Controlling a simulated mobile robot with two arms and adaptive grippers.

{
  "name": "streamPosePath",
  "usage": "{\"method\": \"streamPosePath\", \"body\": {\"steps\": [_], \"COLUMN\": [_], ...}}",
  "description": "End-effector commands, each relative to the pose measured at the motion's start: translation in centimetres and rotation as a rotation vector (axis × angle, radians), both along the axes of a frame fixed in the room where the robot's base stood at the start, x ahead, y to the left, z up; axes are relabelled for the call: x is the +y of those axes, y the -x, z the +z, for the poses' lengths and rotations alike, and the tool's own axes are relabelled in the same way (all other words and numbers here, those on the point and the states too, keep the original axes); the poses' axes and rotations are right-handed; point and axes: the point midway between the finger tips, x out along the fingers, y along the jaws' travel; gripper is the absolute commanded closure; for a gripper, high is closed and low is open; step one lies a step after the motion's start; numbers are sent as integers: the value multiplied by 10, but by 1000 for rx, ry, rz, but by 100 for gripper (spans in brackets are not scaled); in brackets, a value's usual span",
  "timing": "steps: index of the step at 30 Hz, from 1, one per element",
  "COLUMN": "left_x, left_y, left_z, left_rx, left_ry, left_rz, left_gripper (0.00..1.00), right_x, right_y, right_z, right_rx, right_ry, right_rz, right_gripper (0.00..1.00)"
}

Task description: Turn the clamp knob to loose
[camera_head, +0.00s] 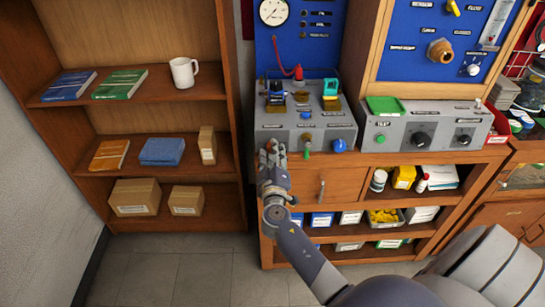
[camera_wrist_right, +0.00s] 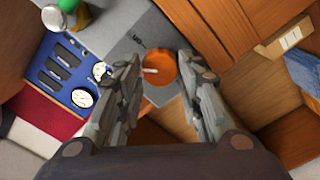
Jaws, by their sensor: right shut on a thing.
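The clamp knob (camera_wrist_right: 161,66) is a round orange knob with a pale pointer mark, on the front of the grey test box; it shows in the right wrist view between my fingertips. In the head view my gripper covers it. My right gripper (camera_head: 273,156) is at the left end of the front of the grey box (camera_head: 330,132). In the wrist view my right gripper (camera_wrist_right: 159,68) has one finger on each side of the knob and is shut on it. My left gripper is in neither view.
Right of my gripper, the box front carries a green-tipped lever (camera_head: 307,150) and a blue knob (camera_head: 339,145). A second grey box (camera_head: 440,130) with black dials stands further right. A wooden shelf (camera_head: 165,95) with books, a mug and boxes stands at left.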

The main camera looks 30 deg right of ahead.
Motion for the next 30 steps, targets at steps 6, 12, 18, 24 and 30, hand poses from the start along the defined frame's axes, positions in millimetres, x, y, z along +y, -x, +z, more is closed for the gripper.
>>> {"method": "streamPosePath", "body": {"steps": [6, 12, 18, 24, 30], "left_x": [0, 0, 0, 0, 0], "left_y": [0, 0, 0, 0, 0], "left_z": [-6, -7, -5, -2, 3], "left_rx": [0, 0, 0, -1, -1], "left_ry": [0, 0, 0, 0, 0], "left_rz": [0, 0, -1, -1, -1], "left_gripper": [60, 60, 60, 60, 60], "right_x": [1, 1, 1, 1, 0], "right_y": [0, 0, 0, -1, 0], "right_z": [-2, -2, -2, -2, -3], "right_rx": [108, 207, 308, 407, 506], "right_ry": [175, 337, 501, 662, 825], "right_rz": [-1, 0, 0, -1, -1], "right_gripper": [90, 90, 90, 90, 90]}}
